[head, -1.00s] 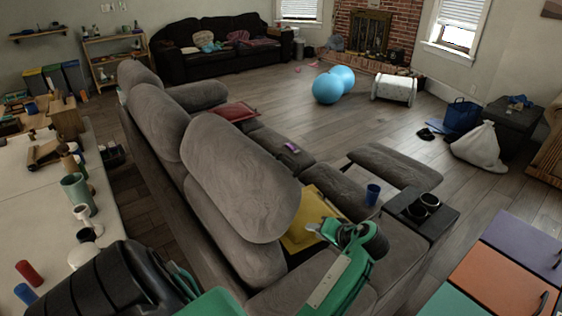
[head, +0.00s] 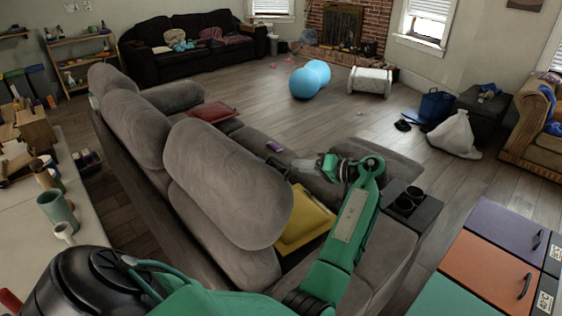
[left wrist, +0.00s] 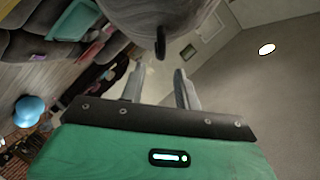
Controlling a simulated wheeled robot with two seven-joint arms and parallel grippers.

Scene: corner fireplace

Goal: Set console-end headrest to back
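The console-end headrest (head: 228,180) is a large grey rounded cushion, standing upright and leaning slightly on top of the near seat back of the grey sofa. The console (head: 408,203) with dark cup holders is at the sofa's right end. My left gripper (head: 303,167) is just right of the headrest, above the seats, with a gap in the picture. In the left wrist view its two fingers (left wrist: 159,88) are apart with nothing between them. A grey rounded surface (left wrist: 140,14), likely the headrest, with a dark tab (left wrist: 159,46), lies beyond the fingertips. My right gripper is out of view.
A red cushion (head: 212,112) lies farther along. A table (head: 85,215) with cups stands left behind the sofa. Coloured cabinets (head: 490,262) stand at right.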

